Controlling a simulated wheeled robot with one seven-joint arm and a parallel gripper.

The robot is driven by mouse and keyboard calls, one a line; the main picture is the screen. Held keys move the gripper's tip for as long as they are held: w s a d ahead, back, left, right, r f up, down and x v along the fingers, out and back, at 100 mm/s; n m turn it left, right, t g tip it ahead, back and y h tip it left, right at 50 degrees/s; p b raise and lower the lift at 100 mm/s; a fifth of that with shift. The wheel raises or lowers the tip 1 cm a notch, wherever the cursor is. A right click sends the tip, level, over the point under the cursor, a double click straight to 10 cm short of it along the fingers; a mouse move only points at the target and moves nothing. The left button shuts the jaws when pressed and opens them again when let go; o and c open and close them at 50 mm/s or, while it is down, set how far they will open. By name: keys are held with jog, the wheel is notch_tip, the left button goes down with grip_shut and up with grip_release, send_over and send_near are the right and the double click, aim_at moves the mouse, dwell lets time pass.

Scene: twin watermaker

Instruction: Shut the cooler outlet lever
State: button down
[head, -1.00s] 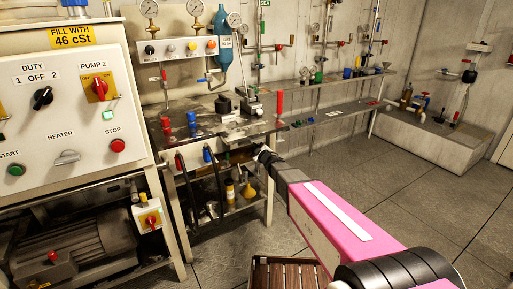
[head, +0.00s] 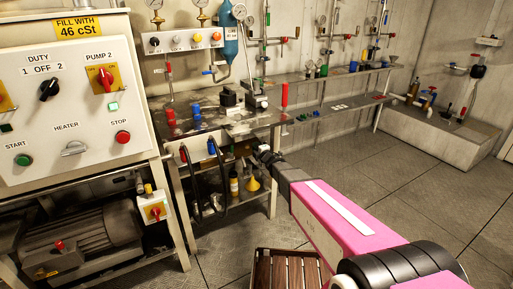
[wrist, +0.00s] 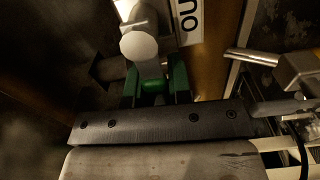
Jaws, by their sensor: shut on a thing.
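In the head view my gripper (head: 262,154) is at the front right of the steel bench (head: 232,138), below its top edge. It is small there, and what it holds cannot be made out. In the wrist view my gripper (wrist: 153,87) has its green fingers closed around a pale grey, round-ended lever (wrist: 139,45). The lever's lower part is hidden between the fingers. A white label (wrist: 188,20) with dark letters, upside down and partly cut off, is beside it. I take this for the cooler outlet lever, but its full name is not readable.
A metal fitting (wrist: 300,72) is right of my gripper in the wrist view. An upright red handle (head: 284,94) stands at the bench's right end. A control panel (head: 75,110) is at left. A slatted wooden crate (head: 288,268) is on the floor below my arm. Floor at right is clear.

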jog(key=shift+f, duration=0.15)
dwell(0.4)
jog(key=c, duration=1)
grip_release()
jog(key=shift+c, duration=0.2)
jog(key=v, duration=1.1)
jog(key=shift+w, duration=0.1)
